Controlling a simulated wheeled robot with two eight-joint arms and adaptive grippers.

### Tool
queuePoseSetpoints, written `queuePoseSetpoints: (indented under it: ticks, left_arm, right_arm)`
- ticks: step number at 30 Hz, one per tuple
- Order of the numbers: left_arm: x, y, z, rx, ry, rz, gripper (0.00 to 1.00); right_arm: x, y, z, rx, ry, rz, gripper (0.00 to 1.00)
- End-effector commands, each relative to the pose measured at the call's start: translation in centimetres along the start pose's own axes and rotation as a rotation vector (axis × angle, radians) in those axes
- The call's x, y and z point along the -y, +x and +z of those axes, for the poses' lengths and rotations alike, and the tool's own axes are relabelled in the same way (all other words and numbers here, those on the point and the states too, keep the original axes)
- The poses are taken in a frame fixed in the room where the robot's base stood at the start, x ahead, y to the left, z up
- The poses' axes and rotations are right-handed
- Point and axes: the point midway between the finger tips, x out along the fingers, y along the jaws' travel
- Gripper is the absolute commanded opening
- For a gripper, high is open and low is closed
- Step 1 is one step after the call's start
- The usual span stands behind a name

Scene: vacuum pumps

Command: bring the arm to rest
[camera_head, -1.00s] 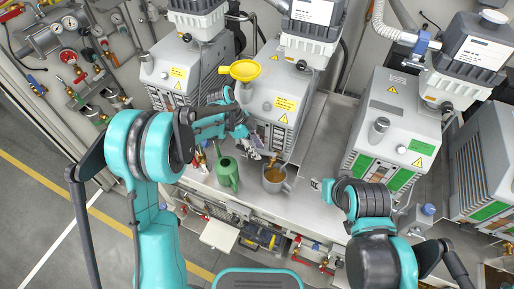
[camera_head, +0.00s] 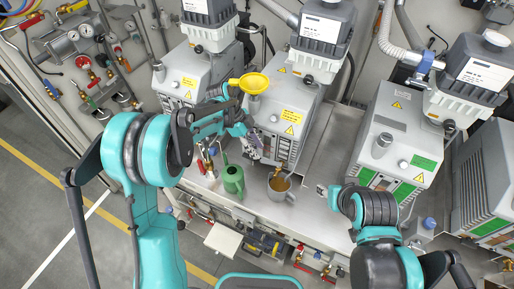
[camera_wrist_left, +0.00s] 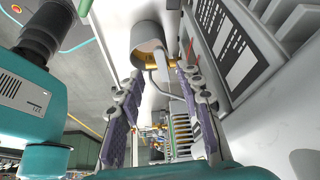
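My left arm reaches in from the left in the head view. Its gripper (camera_head: 254,150) is beside the front of the middle pump (camera_head: 285,115), above and left of the grey mug (camera_head: 281,194). In the left wrist view its two purple-padded fingers (camera_wrist_left: 160,110) stand apart with nothing held between them. The mug (camera_wrist_left: 146,38) shows beyond the fingertips. My right arm (camera_head: 368,212) is folded at the lower right. Only a small part by its wrist shows, and its fingers cannot be made out.
A green watering can (camera_head: 232,181) stands left of the mug on the metal bench (camera_head: 310,205). A yellow funnel (camera_head: 254,83) sits on the middle pump. More pumps stand left and right (camera_head: 398,130). Gauges and valves (camera_head: 85,45) line the wall. Floor is clear at the lower left.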

Motion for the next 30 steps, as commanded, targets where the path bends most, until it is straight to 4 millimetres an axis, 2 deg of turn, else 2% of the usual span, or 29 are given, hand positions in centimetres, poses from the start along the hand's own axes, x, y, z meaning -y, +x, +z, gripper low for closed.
queuePoseSetpoints:
  ticks: [10, 14, 20, 24, 30]
  left_arm:
    - [0.0, 0.0, 0.0, 0.001, -0.003, -0.001, 0.36]
    - [-0.7, -1.2, -0.2, 0.018, -0.062, -0.025, 0.36]
    - [-4.2, -5.8, -0.4, 0.083, -0.349, -0.148, 0.36]
    - [-7.7, -8.8, -0.2, 0.113, -0.586, -0.270, 0.36]
    - [-13.1, -11.6, 0.8, 0.107, -0.907, -0.462, 0.36]
  right_arm:
    - [0.0, 0.0, 0.0, 0.000, 0.000, 0.000, 0.40]
    - [0.0, 0.1, 0.1, 0.000, 0.000, 0.000, 0.40]
    - [0.0, 0.5, 0.4, 0.000, 0.000, 0.000, 0.40]
    - [0.0, 0.8, 0.6, 0.000, 0.000, 0.000, 0.40]
    - [0.0, 1.2, 0.9, 0.000, 0.000, 0.000, 0.40]
